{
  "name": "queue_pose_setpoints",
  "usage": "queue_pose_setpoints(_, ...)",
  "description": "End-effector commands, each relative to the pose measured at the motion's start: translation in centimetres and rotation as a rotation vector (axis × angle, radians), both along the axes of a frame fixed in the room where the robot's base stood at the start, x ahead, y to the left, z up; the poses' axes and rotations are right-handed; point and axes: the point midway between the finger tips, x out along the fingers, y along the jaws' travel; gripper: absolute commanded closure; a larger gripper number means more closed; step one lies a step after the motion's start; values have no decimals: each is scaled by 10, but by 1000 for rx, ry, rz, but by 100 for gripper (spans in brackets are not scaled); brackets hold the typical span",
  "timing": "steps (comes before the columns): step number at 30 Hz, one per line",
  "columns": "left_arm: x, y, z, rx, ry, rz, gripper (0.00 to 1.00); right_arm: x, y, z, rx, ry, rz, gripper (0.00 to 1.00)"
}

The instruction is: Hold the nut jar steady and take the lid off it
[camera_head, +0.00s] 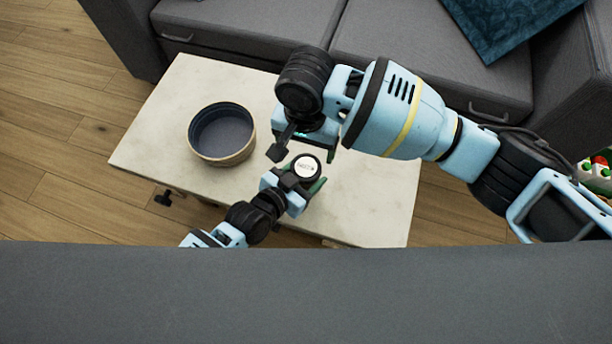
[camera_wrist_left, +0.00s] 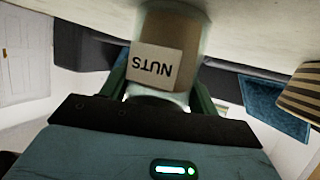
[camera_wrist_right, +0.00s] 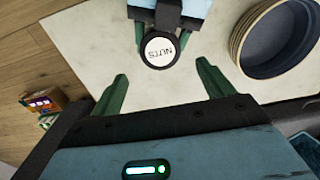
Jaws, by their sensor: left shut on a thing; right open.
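The nut jar stands upright on the pale table, and its dark lid with a white round NUTS label (camera_head: 306,167) is on top. In the left wrist view the jar's body (camera_wrist_left: 168,48) shows upside down with a NUTS label; its lid end is hidden. My left gripper (camera_head: 303,180) is shut around the jar, a finger on each side. My right gripper (camera_head: 308,147) is open and empty, just beyond the jar in the head view. In the right wrist view the lid (camera_wrist_right: 160,52) lies ahead of the open fingers (camera_wrist_right: 160,80), apart from them.
A round container (camera_head: 245,152) with a dark inside stands on the pale table (camera_head: 150,140), left of the jar. A grey sofa (camera_head: 430,60) with a teal cushion (camera_head: 510,25) borders the table's far side. A grey surface (camera_head: 300,295) fills the near edge. The table's left end is clear.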

Motion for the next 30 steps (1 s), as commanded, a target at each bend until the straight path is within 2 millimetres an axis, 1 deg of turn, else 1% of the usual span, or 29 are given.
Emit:
queue_pose_setpoints(1,0,0,0,0,0,0,91,0,0,0,0,-1,0,20)
queue_pose_setpoints(3,0,0,0,0,0,0,100,0,0,0,-2,0,1,20)
queue_pose_setpoints(11,0,0,0,0,0,0,100,0,0,-3,-1,0,0,20)
queue_pose_setpoints(14,0,0,0,0,0,0,100,0,0,-11,-2,2,-1,20)
queue_pose_setpoints(24,0,0,0,0,0,0,100,0,0,-59,-3,2,-1,20)
queue_pose_setpoints(30,0,0,0,0,0,1,100,0,0,-76,-1,0,-1,20)
